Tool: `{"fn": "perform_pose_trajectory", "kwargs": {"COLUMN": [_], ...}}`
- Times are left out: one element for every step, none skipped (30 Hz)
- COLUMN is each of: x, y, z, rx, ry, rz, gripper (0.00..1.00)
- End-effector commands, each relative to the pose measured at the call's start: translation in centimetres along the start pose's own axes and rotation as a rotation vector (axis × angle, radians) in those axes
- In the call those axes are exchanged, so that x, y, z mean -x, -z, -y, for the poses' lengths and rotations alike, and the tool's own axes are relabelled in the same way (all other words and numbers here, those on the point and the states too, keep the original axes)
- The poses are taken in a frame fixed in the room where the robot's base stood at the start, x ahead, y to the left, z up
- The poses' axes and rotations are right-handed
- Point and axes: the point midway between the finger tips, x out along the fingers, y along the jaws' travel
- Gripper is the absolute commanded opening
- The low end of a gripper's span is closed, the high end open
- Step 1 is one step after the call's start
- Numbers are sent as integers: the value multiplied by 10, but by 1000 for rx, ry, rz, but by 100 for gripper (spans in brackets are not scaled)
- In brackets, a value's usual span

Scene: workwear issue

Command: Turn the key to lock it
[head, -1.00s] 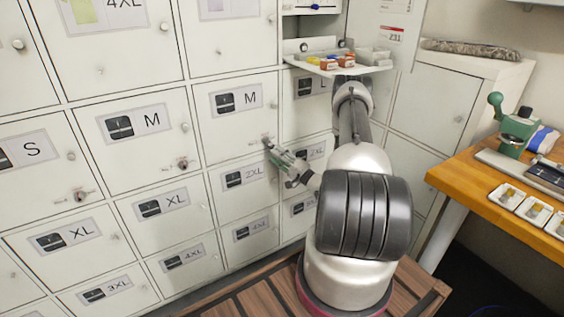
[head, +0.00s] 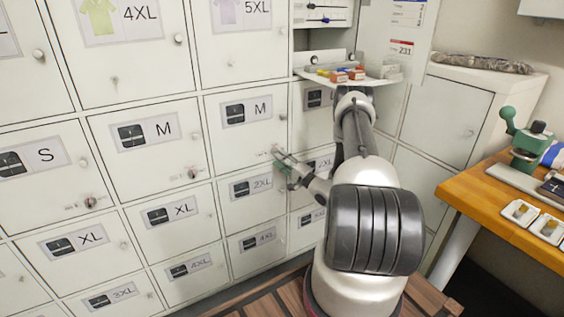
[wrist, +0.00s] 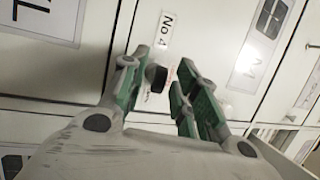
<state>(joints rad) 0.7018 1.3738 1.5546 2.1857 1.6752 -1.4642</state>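A dark key or knob head (wrist: 157,77) stands out from a white locker door below a "No 4" label (wrist: 166,31) in the wrist view. My gripper (wrist: 155,84) is open, with one green-padded finger on each side of it. Small gaps show between the fingers and the dark head, so they do not appear to grip it. In the head view my gripper (head: 282,162) is at the lower right corner of the upper M locker door (head: 235,146). The lock there is largely hidden by my fingers.
Other lockers have similar locks, one on the left M door (head: 192,174) and one on the S door (head: 90,202). A shelf (head: 375,80) with small coloured boxes juts out above my arm. A wooden table (head: 470,200) with a green press (head: 528,148) stands at the right.

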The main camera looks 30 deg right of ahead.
Motion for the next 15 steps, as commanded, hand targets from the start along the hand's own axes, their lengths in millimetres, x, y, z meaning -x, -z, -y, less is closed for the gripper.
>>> {"fn": "perform_pose_trajectory", "kwargs": {"x": [0,0,0,0,0,0,0,0,0,0,0,0,0,0,-1], "y": [0,0,0,0,0,0,0,0,0,0,0,0,0,0,0], "z": [0,0,0,0,0,0,0,0,0,0,0,0,0,0,0], "rx": [0,0,0,0,0,0,0,0,0,0,0,0,0,0,0], "ry": [0,0,0,0,0,0,0,0,0,0,0,0,0,0,0], "rz": [0,0,0,0,0,0,0,0,0,0,0,0,0,0,0], "gripper": [25,19,12,7,1,0,0,0,0,0,0,0,0,0,0]}}
